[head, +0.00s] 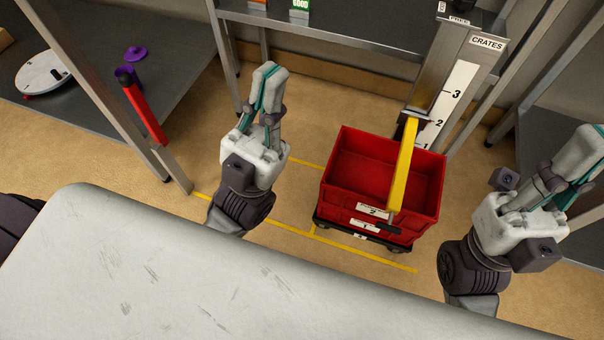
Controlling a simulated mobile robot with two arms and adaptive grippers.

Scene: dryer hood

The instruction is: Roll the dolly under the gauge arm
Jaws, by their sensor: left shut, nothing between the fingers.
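The black dolly (340,229) stands low on the floor, carrying a stack of red crates (345,175). The top crate looks empty; its front carries numbered labels. The yellow gauge arm (403,165) sticks out from the grey gauge post (452,85) and passes over the right part of the crates in the head view. Its height above the rim is hard to judge. My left gripper (268,75) is shut and empty, left of the crates and apart from them. My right gripper (592,150) is right of the crates, empty; its fingertips reach the picture edge.
Yellow tape lines (370,256) mark the floor around the dolly. A grey bench (370,35) stands behind. At left, a red-handled lever (145,112) is by a table post. A pale surface (150,270) fills the front.

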